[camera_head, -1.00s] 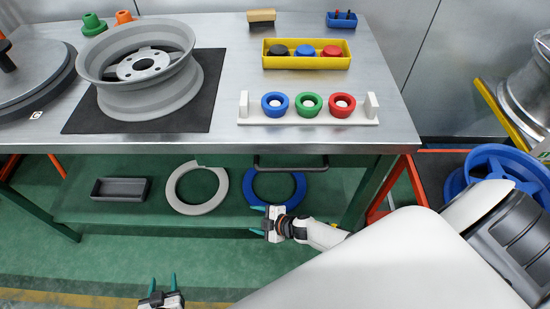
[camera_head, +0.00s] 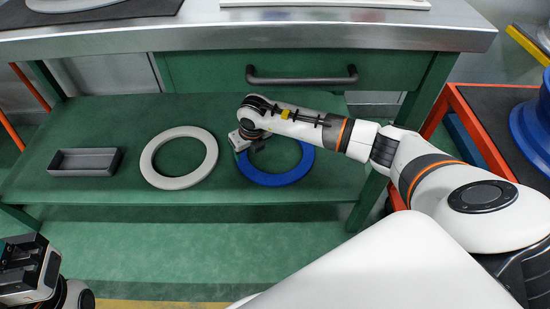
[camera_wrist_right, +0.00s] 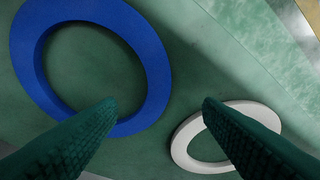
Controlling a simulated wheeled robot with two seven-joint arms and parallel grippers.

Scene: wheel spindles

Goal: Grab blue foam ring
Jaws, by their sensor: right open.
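The blue foam ring (camera_head: 277,180) lies flat on the green lower shelf under the bench. My right gripper (camera_head: 246,138) is over the ring's left and upper part and hides some of it. In the right wrist view, the blue ring (camera_wrist_right: 157,70) fills the upper left. My right gripper's two dark green ribbed fingers (camera_wrist_right: 159,104) are apart with nothing between them. The left finger's tip overlaps the ring's lower edge in the picture; I cannot tell if they touch. My left gripper (camera_head: 25,268) is at the lower left, away from the ring; its fingers are not clear.
A light grey ring (camera_head: 180,184) lies left of the blue one, and it also shows in the wrist view (camera_wrist_right: 185,158). A dark tray (camera_head: 86,162) sits further left. The bench drawer handle (camera_head: 301,81) is above. A red-framed cart (camera_head: 470,130) stands at the right.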

